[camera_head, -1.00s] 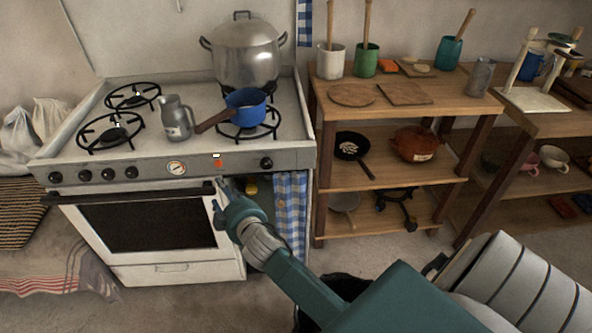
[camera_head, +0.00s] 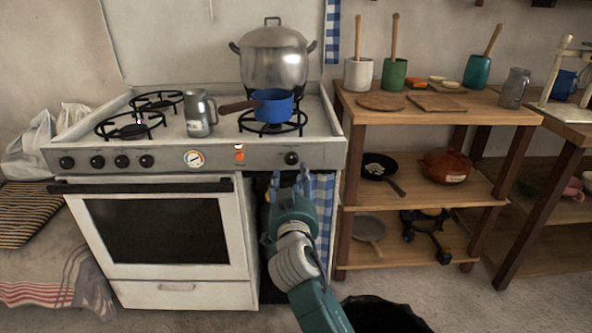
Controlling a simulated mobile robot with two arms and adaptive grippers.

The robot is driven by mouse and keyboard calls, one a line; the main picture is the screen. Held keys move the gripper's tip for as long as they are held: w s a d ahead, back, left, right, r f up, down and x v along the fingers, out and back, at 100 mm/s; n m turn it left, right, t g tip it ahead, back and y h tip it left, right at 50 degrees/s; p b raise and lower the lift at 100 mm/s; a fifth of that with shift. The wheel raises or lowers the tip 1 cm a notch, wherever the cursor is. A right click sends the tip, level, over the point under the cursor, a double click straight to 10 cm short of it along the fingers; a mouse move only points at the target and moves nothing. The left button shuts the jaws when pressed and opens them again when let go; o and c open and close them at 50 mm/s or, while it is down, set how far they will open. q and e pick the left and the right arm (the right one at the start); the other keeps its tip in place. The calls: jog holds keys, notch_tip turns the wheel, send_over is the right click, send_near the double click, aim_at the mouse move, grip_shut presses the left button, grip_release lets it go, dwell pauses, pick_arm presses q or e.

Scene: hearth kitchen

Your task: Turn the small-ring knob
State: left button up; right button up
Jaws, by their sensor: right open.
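The stove's front panel (camera_head: 220,158) carries several dark round knobs. A group sits on the left, with its rightmost knob (camera_head: 146,161) left of the dial. A single knob (camera_head: 291,158) sits at the right end, past a red light. I cannot tell from the markings which one is the small-ring knob. My right gripper (camera_head: 290,175) points up, just below the single right knob. Its two fingers are spread and empty, and they appear apart from the knob. My left gripper is out of view.
A blue saucepan (camera_head: 272,105) stands on the front right burner, with a large steel pot (camera_head: 274,58) behind. A grey jug (camera_head: 199,114) stands on the hob. The oven door handle (camera_head: 150,187) sticks out. A wooden shelf (camera_head: 440,112) stands to the right.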

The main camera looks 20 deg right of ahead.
aim_at(291, 163)
jog(key=x, duration=0.8)
jog(key=shift+f+b, duration=0.1)
jog(key=shift+b, duration=0.25)
jog(key=shift+c, duration=0.5)
jog(key=shift+s, duration=0.1)
jog(key=c, duration=1)
